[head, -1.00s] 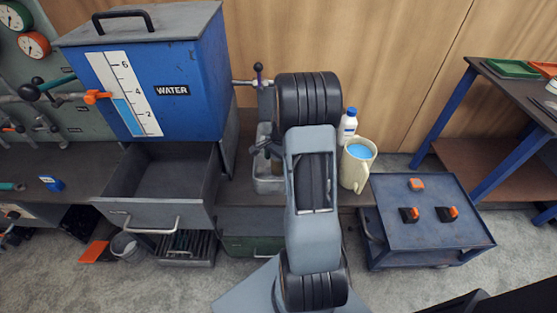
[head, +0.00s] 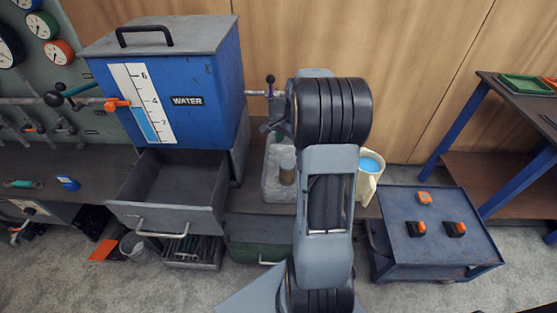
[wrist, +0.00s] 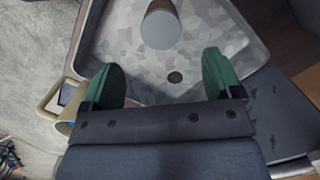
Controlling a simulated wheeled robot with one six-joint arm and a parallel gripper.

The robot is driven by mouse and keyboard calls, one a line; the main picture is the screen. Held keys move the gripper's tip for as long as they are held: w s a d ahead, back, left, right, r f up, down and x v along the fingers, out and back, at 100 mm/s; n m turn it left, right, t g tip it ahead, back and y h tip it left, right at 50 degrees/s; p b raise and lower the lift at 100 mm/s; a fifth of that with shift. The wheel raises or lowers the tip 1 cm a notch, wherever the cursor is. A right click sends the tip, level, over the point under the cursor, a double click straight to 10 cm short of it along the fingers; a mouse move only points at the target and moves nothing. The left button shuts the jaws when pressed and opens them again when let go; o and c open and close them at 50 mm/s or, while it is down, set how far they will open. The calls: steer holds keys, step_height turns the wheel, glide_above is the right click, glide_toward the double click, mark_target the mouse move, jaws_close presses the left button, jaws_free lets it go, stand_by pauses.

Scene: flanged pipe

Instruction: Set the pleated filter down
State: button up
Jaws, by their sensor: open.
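The pleated filter appears to be the short brownish-grey cylinder (head: 287,170) standing in a pale grey basin (head: 273,192) beside the water tank. In the wrist view a cylinder (wrist: 160,28) stands in the basin (wrist: 118,58), beyond my fingertips and cut by the top edge. My gripper (wrist: 165,75) has its two green fingers wide apart, with nothing between them but the basin floor and a dark round hole. The fingers do not touch the cylinder. Pleats are too small to make out.
The blue water tank (head: 205,125) with an open drawer (head: 165,217) stands left of the basin. A cream jug (head: 368,188) of blue liquid is close on the right, partly behind my arm. A blue cart (head: 440,245) carries several orange-and-black blocks.

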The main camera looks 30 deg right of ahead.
steer(key=s+a+r+n+t, duration=0.1)
steer(key=s+a+r+n, duration=0.2)
steer(key=s+a+n, duration=0.3)
steer(key=s+a+r+n+t+h, duration=0.1)
steer(key=s+a+n, duration=0.6)
steer(key=a, duration=0.8)
steer(key=shift+r+n+t+h, duration=0.3)
steer(key=shift+r+n+t, duration=0.3)
steer(key=shift+r+n, duration=0.6)
steer(key=shift+s+f, duration=0.1)
steer(key=shift+f, duration=0.15)
